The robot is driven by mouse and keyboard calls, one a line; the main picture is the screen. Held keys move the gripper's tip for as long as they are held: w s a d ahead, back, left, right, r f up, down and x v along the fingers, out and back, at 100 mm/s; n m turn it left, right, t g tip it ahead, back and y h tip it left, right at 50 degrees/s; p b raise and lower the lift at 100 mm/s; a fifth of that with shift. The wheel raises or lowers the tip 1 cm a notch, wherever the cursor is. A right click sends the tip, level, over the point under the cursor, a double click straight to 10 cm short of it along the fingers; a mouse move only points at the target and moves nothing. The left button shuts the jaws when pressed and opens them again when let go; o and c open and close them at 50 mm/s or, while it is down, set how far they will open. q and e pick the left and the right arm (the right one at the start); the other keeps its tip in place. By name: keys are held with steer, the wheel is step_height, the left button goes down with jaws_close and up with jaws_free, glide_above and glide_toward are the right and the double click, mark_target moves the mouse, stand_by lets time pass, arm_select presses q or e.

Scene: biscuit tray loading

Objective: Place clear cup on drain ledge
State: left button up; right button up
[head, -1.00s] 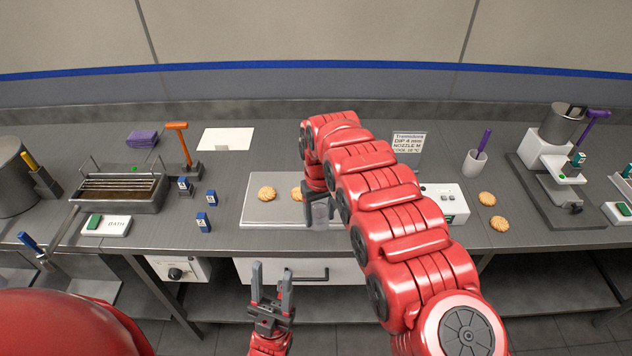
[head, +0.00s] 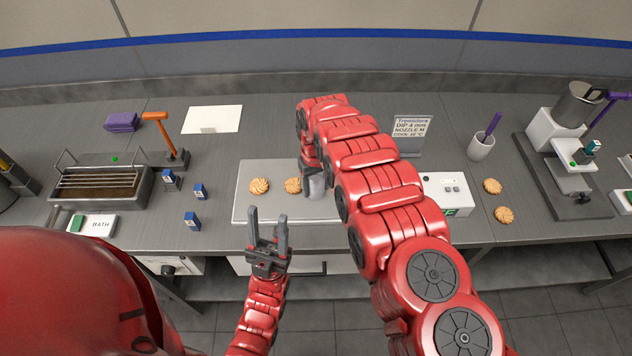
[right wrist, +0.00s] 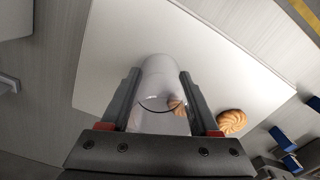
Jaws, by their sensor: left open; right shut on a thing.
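The clear cup (head: 317,187) is between the fingers of my right gripper (head: 311,181), over the right part of the pale tray (head: 245,207). The right wrist view shows the cup (right wrist: 160,70) with one finger of the gripper (right wrist: 160,92) on each side; a biscuit shows through it. Whether the cup touches the tray is unclear. My left gripper (head: 267,230) is open and empty in front of the tray. At the left is a bath (head: 140,197) of brown liquid with a wire rack (head: 105,181) over it. I cannot tell which part is the drain ledge.
Biscuits (head: 259,186) lie on the tray, and others (head: 492,186) lie at the right. A sign (head: 412,130) and a white control box (head: 446,192) are right of my arm.

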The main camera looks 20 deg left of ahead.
steer(key=o, duration=1.3)
steer(key=shift+s, duration=0.25)
steer(key=shift+o, duration=0.3)
steer(key=shift+w, duration=0.15)
